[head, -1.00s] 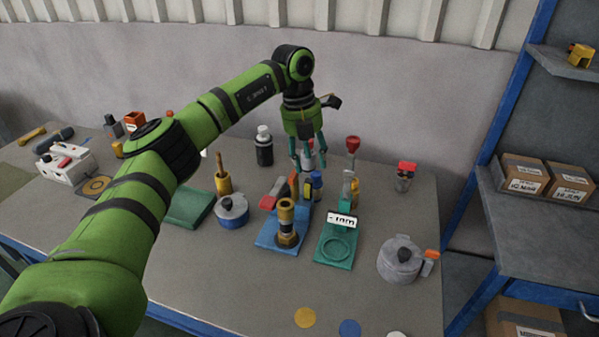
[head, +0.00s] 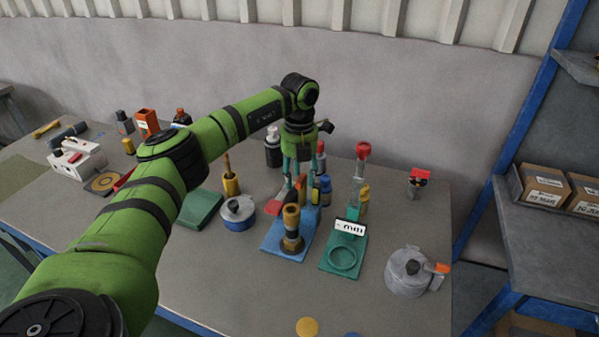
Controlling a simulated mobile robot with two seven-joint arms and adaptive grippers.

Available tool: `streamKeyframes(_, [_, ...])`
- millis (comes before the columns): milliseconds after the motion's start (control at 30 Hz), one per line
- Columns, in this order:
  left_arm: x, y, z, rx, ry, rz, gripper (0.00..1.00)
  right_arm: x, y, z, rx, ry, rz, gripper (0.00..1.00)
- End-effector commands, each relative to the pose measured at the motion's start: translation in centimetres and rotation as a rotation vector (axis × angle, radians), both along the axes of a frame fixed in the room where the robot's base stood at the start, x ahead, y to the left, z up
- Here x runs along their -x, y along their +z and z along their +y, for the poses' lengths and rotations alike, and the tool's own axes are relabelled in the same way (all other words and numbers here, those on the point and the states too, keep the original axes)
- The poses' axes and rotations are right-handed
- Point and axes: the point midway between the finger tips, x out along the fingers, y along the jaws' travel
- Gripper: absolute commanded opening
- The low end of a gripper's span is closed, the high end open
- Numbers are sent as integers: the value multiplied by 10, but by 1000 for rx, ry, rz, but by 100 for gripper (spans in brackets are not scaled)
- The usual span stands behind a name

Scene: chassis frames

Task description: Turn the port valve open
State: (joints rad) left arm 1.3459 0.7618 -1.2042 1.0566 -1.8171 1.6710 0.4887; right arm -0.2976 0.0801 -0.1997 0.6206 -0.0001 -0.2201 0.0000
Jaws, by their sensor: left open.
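A brass valve-like fitting (head: 292,228) stands upright on a blue plate (head: 272,240) in the middle of the table. Small red and orange parts show just behind it, partly hidden by my fingers. No label marks which piece is the port valve. My left gripper (head: 300,178) points down, open, just behind and above the brass fitting, with its teal fingers around or in front of these parts. Contact cannot be told. A green plate with a ring (head: 343,258) and a white tag (head: 350,227) stands to the right. My right gripper is not in view.
A grey pot-like part (head: 408,272) stands at the right, and a blue-grey canister (head: 238,212) stands left of the blue plate. A dark bottle (head: 273,150) and a red-topped part (head: 362,152) stand behind. The table's front middle is mostly clear.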

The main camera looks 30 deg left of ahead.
Motion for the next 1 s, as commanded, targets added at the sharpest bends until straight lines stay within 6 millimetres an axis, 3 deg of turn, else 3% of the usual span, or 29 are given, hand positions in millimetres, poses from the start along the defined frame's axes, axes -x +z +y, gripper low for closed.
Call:
streamKeyframes(100, [0, 0, 0, 0, 0, 0, 49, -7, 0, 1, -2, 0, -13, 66])
streamKeyframes(200, [0, 0, 0, 1, 0, 0, 9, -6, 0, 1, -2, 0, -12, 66])
streamKeyframes(233, [0, 0, 0, 1, 0, 0, 0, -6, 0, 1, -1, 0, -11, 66])
streamKeyframes(667, [0, 1, -1, 1, 38, 0, 0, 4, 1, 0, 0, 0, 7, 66])
streamKeyframes(1000, [-1, 2, -3, 2, 261, -2, 0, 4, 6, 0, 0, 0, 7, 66])
